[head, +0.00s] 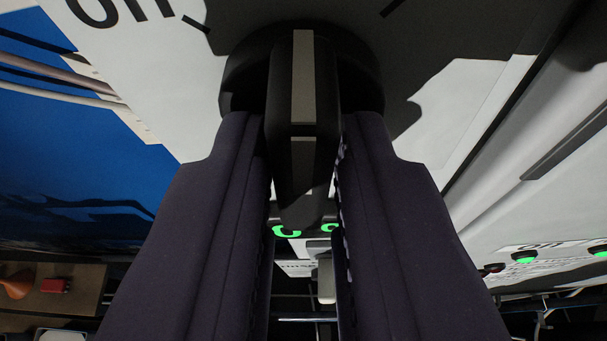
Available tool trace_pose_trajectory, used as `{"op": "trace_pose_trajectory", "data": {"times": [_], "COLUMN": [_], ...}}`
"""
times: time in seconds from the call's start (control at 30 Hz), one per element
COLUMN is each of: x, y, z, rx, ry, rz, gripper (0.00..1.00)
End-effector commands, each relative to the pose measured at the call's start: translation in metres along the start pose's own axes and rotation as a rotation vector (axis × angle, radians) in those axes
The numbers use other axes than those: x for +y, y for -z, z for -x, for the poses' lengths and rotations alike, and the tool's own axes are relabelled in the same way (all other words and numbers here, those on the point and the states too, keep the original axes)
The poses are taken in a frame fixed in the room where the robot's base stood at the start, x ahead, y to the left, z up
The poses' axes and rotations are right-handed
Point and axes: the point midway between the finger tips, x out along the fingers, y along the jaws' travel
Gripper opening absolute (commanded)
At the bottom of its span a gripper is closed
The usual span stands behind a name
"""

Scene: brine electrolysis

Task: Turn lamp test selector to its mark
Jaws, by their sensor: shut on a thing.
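The lamp test selector (301,120) is a black rotary knob with a round base and a raised grip bar. A pale pointer stripe runs along the bar. It sits on a light grey panel face (155,75) at the top middle of the head view. My gripper (303,140) has its two dark padded fingers on either side of the bar and is shut on it. Black tick marks (196,24) and (393,6) show on the panel to the left and right of the knob. Part of a printed word, seemingly "on" or "off", is cut off at the top left.
A blue surface (70,170) with pale pipes lies to the left. Green lamps (524,257) show on a panel at the lower right. A shelf at the lower left holds an orange cone-like item (16,284) and a small red item (55,285).

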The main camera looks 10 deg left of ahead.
Motion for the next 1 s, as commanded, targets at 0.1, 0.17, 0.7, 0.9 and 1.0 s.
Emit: {"op": "trace_pose_trajectory", "data": {"times": [0.1,0.17,0.7,0.9,1.0], "x": [-0.0021,-0.0021,-0.0037,-0.0042,-0.0038], "y": [-0.0002,-0.0002,-0.0016,-0.0019,-0.0019], "z": [0.0004,0.0001,-0.0003,-0.0004,-0.0007], "rx": [0.001,0.001,0.001,0.001,0.000], "ry": [-0.039,-0.062,-0.249,-0.298,-0.316], "rz": [0.102,0.154,0.605,0.724,0.766], "gripper": [0.00,0.00,0.00,0.00,0.00]}}
